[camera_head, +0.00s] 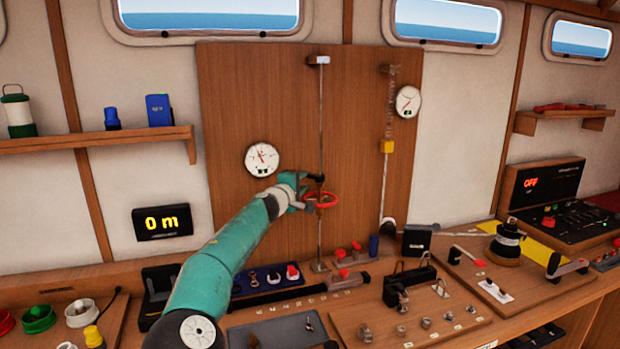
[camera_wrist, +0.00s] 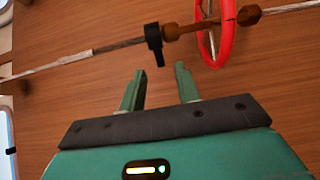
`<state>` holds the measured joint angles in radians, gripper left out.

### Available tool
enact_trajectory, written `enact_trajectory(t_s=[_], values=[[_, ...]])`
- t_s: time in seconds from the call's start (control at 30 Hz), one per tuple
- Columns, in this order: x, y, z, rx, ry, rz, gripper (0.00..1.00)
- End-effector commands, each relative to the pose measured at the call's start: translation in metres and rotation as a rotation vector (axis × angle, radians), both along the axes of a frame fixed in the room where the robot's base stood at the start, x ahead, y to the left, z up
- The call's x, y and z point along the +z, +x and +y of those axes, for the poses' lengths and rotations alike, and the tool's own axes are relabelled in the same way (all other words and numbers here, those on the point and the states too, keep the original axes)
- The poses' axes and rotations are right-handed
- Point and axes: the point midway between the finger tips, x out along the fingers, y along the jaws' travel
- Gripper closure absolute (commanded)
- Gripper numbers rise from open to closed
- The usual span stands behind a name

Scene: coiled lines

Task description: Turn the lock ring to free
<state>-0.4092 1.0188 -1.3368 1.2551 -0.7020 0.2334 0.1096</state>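A thin upright rod (camera_head: 320,120) stands before the wooden back panel. A red ring (camera_head: 331,199) circles it; in the wrist view, the ring (camera_wrist: 226,40) shows large at the top. Brown fittings (camera_wrist: 185,30) and a black collar with a short tab (camera_wrist: 154,42) sit on the rod beside the ring. I cannot tell whether the collar or the red ring is the lock ring. My gripper (camera_wrist: 159,82) is open and empty, its fingertips just short of the collar and apart from it. In the head view, my gripper (camera_head: 302,188) hides part of the rod fittings.
A round gauge (camera_head: 262,159) hangs left of the rod. A second rod with a yellow block (camera_head: 387,146) and another gauge (camera_head: 408,101) stand to the right. The bench below holds a black-handled fixture (camera_head: 408,280) and small knobs. The panel between the rods is clear.

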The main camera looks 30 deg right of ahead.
Motion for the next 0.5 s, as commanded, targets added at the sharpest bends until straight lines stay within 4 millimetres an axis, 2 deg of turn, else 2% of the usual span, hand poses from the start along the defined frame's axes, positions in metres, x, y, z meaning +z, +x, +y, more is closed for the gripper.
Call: enact_trajectory(t_s=[0.2,0.5], values=[[0.000,0.016,-0.029,-0.002,0.001,-0.002,0.67],[0.000,0.031,-0.049,0.000,0.001,-0.001,0.67]])
